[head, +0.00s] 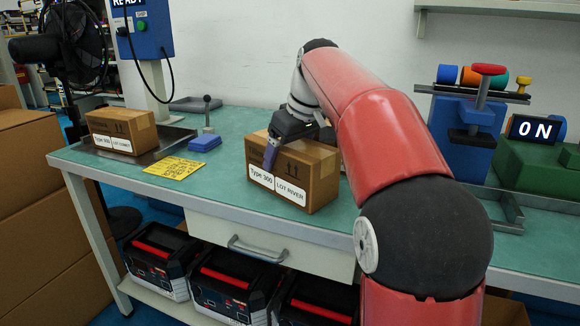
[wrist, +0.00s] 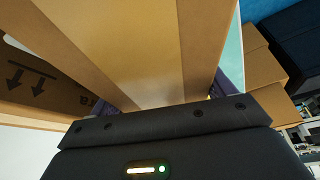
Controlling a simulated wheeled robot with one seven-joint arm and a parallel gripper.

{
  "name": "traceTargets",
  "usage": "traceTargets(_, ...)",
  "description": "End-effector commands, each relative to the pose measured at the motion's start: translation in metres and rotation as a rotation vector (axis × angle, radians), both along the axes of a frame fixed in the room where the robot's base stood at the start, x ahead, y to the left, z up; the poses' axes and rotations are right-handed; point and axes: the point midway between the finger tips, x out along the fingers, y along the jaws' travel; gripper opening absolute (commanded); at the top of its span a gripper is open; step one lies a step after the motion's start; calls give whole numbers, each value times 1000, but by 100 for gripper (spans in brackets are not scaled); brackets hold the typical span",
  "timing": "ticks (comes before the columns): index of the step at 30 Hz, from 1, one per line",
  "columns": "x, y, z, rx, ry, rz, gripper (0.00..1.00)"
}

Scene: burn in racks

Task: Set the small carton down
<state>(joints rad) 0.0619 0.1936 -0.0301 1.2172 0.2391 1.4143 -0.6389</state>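A small brown carton (head: 315,172) with a white label reading "Type 300, LOT RIVER" is upright at the middle of the green bench top. My gripper (head: 282,148) reaches down over it, with one purple-grey finger against its labelled face. The other finger is hidden behind the carton in the head view. In the wrist view the carton (wrist: 145,45) fills the space between both fingers (wrist: 165,98), so the gripper looks shut on it. The carton's base is at or very near the bench; I cannot tell whether it touches.
Another labelled carton (head: 122,130) sits on a dark tray (head: 150,152) at the left. A yellow note (head: 174,167) and a blue block with a lever (head: 205,142) lie between. Blue and green fixtures (head: 535,165) stand right. Black-and-red cases (head: 160,255) sit below.

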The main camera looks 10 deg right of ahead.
Motion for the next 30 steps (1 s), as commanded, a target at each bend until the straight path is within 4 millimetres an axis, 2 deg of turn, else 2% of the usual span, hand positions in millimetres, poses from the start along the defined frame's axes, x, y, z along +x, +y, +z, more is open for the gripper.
traceTargets(1,0,0,0,0,0,0,58)
traceTargets(9,0,0,2,0,-5,0,24)
traceTargets(19,0,1,6,0,-5,0,24)
traceTargets(30,-2,6,27,1,-4,-1,24)
